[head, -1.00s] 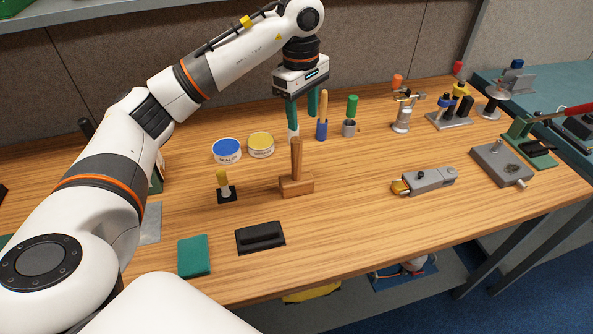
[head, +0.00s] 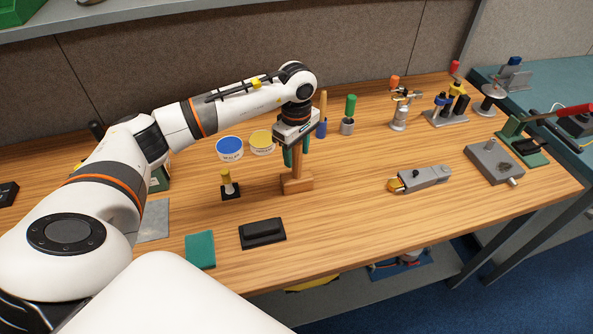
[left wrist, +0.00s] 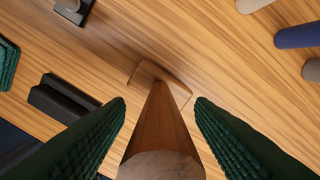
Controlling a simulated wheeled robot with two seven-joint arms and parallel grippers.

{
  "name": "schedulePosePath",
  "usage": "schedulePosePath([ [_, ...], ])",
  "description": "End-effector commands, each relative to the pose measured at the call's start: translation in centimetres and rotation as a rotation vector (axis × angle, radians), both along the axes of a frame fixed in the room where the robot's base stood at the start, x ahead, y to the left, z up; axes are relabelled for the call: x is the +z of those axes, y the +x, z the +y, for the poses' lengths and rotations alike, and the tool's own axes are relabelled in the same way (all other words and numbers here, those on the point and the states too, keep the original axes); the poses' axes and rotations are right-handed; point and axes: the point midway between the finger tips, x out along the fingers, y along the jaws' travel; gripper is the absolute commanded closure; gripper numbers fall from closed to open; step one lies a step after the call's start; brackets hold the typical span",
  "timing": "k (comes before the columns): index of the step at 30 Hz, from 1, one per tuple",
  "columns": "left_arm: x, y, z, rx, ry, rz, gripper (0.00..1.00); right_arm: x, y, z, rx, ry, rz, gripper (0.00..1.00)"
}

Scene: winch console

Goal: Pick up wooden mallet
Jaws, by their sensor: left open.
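The wooden mallet (head: 297,180) stands upright on its head on the table, with its handle pointing up. My left gripper (head: 296,157) has come down over the handle from above and is open. In the left wrist view, the mallet handle (left wrist: 162,130) rises between the two green fingers (left wrist: 160,115), with a gap on each side. The mallet head shows below, partly hidden by the handle. In the head view the gripper hides the upper handle. My right gripper is not in view.
A black block (head: 262,233) and a green pad (head: 200,250) lie in front. A small yellow-handled tool (head: 228,184) stands left of the mallet. Blue (head: 230,147) and yellow (head: 262,141) tins stand behind. The table to the right of the mallet is clear up to a grey tool (head: 424,179).

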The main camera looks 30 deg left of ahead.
Motion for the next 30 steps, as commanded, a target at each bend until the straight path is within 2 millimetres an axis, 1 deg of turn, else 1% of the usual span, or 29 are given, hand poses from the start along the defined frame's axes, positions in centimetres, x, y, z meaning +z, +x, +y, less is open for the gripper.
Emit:
schedulePosePath([
  [6,-0.2,0.0,0.0,-0.001,0.000,0.000,0.51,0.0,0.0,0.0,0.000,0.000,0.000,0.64],
  [8,-0.2,0.0,0.0,-0.001,0.000,0.000,0.59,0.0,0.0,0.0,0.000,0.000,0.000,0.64],
  [15,-0.1,0.0,0.0,-0.001,-0.001,0.000,0.98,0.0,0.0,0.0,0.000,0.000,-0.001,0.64],
  [23,0.1,0.1,0.0,-0.001,-0.001,-0.003,0.99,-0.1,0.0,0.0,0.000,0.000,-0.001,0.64],
  [26,1.0,0.1,0.0,-0.001,-0.003,-0.006,0.99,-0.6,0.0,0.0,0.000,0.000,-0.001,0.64],
  [29,2.7,0.1,0.0,-0.001,-0.001,-0.008,0.99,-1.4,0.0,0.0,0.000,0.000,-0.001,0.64],
  [30,3.6,0.2,0.0,0.000,-0.002,-0.009,0.99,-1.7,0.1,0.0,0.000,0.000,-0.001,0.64],
])
